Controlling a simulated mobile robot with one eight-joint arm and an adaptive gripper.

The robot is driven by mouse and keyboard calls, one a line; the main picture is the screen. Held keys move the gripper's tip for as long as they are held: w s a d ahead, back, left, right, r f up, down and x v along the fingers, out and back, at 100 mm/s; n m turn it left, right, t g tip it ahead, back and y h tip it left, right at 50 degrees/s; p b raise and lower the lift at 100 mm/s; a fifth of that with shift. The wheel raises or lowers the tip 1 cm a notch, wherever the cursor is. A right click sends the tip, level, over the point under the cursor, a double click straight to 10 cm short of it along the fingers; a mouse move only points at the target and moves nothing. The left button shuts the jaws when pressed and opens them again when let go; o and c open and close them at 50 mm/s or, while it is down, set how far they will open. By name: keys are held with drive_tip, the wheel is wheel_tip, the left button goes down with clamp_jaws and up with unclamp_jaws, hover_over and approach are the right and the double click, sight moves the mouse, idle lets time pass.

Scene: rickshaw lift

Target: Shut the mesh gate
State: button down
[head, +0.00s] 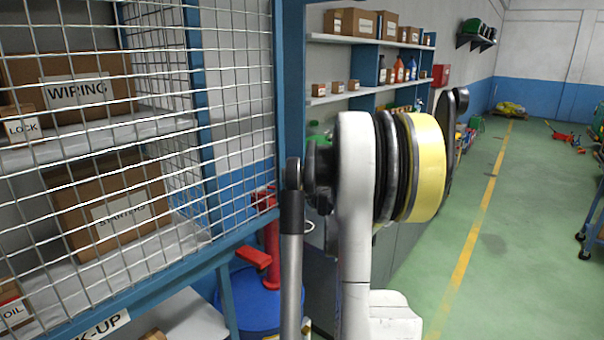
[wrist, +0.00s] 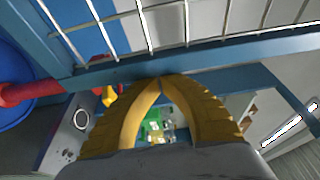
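The mesh gate, a blue frame with pale wire mesh, fills the left of the head view; its lower rail (head: 165,285) slants up to the right to a thick blue upright (head: 289,80). Shelves with boxes show through the mesh. I cannot tell how far the gate stands from its closed position. In the wrist view a blue rail (wrist: 225,55) of the mesh frame crosses just beyond my gripper (wrist: 159,84). Its yellow fingers curve together with their tips meeting, and nothing shows between the tips. Contact with the rail is unclear. My gripper is not visible in the head view.
Behind the mesh are cardboard boxes, one marked WIRING (head: 75,85). A red tool (head: 268,250) stands over a blue drum (head: 248,300) below the gate's right end. Shelves (head: 345,96) line the wall beyond. The green floor (head: 510,260) at right is largely clear.

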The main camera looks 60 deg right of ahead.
sight(231, 202)
drive_tip(key=a, duration=0.7)
drive_tip(key=w+a, duration=0.1)
drive_tip(key=a, duration=1.3)
drive_tip(key=shift+w+a, duration=0.35)
drive_tip(key=shift+w, duration=0.05)
drive_tip(key=shift+f, duration=0.1)
